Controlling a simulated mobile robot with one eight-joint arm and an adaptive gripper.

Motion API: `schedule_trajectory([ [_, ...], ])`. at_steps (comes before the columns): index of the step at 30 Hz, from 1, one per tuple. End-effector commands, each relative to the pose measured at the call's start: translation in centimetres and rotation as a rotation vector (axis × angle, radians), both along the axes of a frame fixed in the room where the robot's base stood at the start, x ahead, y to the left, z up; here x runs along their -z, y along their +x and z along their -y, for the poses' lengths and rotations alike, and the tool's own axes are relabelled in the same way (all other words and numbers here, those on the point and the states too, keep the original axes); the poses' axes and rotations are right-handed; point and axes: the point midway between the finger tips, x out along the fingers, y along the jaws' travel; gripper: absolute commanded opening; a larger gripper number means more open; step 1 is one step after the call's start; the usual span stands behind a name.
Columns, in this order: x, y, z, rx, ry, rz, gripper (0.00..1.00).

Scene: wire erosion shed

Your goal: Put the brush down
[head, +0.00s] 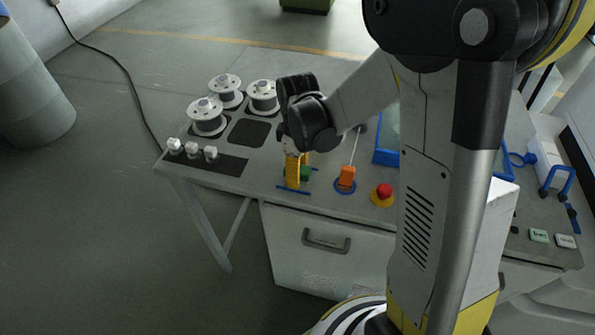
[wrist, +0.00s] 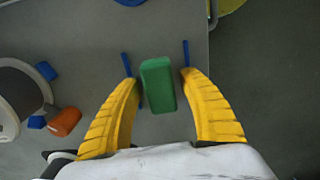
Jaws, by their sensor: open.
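The brush appears as a green block (wrist: 158,85) in the wrist view, lying between two short blue strips on the grey bench top. In the head view a small part of the green brush (head: 305,173) shows beside the yellow fingers, low at the bench surface. My gripper (head: 297,184) is low over the bench near its front edge. In the wrist view my gripper (wrist: 160,75) is open, with one yellow finger on each side of the brush and a gap at both sides. Its wrist hides part of the bench behind.
An orange-handled tool (head: 347,176) on a blue base and a red button (head: 384,190) stand to the right. White spools (head: 207,117) and small white blocks (head: 192,149) are to the left. The bench front edge (wrist: 207,100) runs close to the right finger.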

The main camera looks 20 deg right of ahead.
Motion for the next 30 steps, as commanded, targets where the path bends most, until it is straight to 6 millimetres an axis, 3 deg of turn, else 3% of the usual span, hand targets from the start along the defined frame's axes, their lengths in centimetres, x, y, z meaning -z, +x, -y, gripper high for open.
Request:
schedule_trajectory([
  [5, -2.2, 0.0, 0.0, 0.000, 0.000, 0.000, 0.49],
  [15, -9.8, 0.0, 0.0, 0.000, 0.000, 0.000, 0.49],
  [23, -12.5, -0.2, 0.0, 0.012, 0.000, 0.009, 0.49],
  [26, -13.9, -1.1, 0.0, 0.071, 0.002, 0.048, 0.49],
  [30, -16.9, -3.8, 0.0, 0.254, 0.021, 0.168, 0.49],
])
